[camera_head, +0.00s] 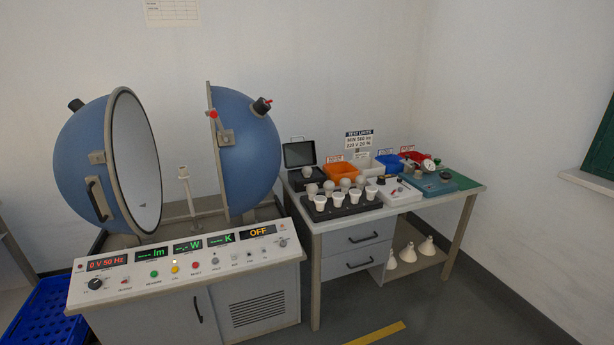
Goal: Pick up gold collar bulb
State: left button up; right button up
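A black rack (345,209) on the table holds a front row of white bulb-like pieces (337,200) and a back row of grey round bulbs (345,184), all upright. They are too small in this view for me to tell a gold collar on any of them. Several white cone-shaped lamps (408,253) stand on the shelf under the table. Neither of my grippers is in view.
An open blue sphere (85,150) stands left above a control console (190,268). Floor in front is clear.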

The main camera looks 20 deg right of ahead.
aim_at(306, 171)
jog(key=i+l, duration=0.4)
jog(key=i, duration=0.25)
jog(key=i+l, duration=0.4)
jog(key=i, duration=0.2)
jog(key=i+l+u, duration=0.1)
jog(key=i+l, duration=0.25)
jog(key=i, duration=0.3)
